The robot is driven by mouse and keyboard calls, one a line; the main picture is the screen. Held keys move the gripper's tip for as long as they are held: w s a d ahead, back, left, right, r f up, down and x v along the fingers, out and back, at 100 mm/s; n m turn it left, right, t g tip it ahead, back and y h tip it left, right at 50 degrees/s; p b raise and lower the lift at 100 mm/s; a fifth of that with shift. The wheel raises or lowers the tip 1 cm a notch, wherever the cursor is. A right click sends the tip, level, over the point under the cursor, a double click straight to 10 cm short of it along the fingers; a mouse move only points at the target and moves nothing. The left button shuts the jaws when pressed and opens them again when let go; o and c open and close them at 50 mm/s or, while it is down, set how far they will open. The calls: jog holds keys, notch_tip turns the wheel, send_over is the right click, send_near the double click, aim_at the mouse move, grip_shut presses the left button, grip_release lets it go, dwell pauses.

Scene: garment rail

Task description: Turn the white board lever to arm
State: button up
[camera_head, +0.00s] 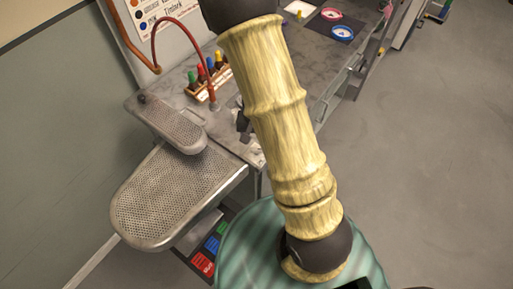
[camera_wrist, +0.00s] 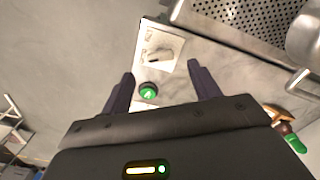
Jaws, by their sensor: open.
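The white board (camera_wrist: 150,62) shows in the wrist view, set on a grey marbled surface ahead of my fingertips. A pale lever (camera_wrist: 160,49) with a dark mark sits on it; small markings beside it are too small to read. A round green button (camera_wrist: 148,91) lies nearer, between my fingers. My gripper (camera_wrist: 162,80) is open with nothing between its two dark fingers, and the lever is beyond the fingertips, apart from them. In the head view my arm covers most of this area, and the lever is hidden there.
A perforated metal ironing board (camera_head: 170,205) and a smaller sleeve board (camera_head: 172,122) stand at left. A rack of coloured bottles (camera_head: 207,78) and a red hose (camera_head: 180,30) are behind. Round dishes (camera_head: 341,33) lie at the back. The floor (camera_head: 440,130) at right is clear.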

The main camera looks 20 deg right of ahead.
notch_tip(320, 180, down, 6)
jog(key=shift+r+b, duration=0.1)
jog(key=shift+b, duration=0.4)
jog(key=c, duration=1)
